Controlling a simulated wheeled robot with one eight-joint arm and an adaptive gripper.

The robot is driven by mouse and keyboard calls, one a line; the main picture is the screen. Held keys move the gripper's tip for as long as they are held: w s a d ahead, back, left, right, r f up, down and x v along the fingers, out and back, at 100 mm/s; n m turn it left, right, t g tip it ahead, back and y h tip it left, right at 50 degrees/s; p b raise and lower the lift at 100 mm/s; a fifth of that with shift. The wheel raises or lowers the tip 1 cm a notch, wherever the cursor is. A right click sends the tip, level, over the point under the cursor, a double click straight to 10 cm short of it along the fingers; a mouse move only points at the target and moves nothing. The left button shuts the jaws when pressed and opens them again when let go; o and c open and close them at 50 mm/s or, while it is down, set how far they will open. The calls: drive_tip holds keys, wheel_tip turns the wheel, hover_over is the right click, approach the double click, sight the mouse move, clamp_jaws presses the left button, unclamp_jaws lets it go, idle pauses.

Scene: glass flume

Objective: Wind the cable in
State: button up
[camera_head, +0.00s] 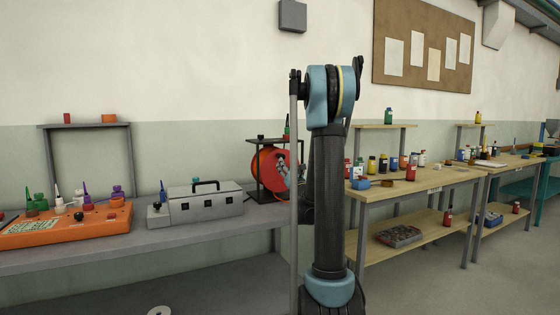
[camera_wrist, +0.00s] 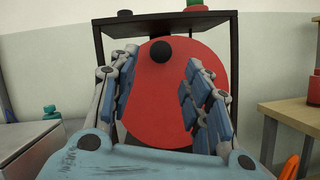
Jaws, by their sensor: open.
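A red cable reel (camera_head: 265,160) stands in a dark frame on the grey bench, left of my arm. In the wrist view the reel's red disc (camera_wrist: 170,95) faces me and carries a round black crank knob (camera_wrist: 160,51) near its top. My gripper (camera_wrist: 162,58) is open, with one finger on each side of the knob in the picture. Neither finger visibly touches it, and I cannot tell whether the fingertips reach its depth. My arm partly hides the reel in the head view.
A grey metal box with a black handle (camera_head: 205,203) and an orange case (camera_head: 66,224) with coloured bottles sit on the bench to the left. A wooden table (camera_head: 425,185) with several bottles stands right of my arm. The reel's dark frame (camera_wrist: 99,75) stands close around the disc.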

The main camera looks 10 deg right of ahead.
drive_tip(key=x, duration=0.9)
drive_tip(key=shift+s, duration=0.1)
clamp_jaws()
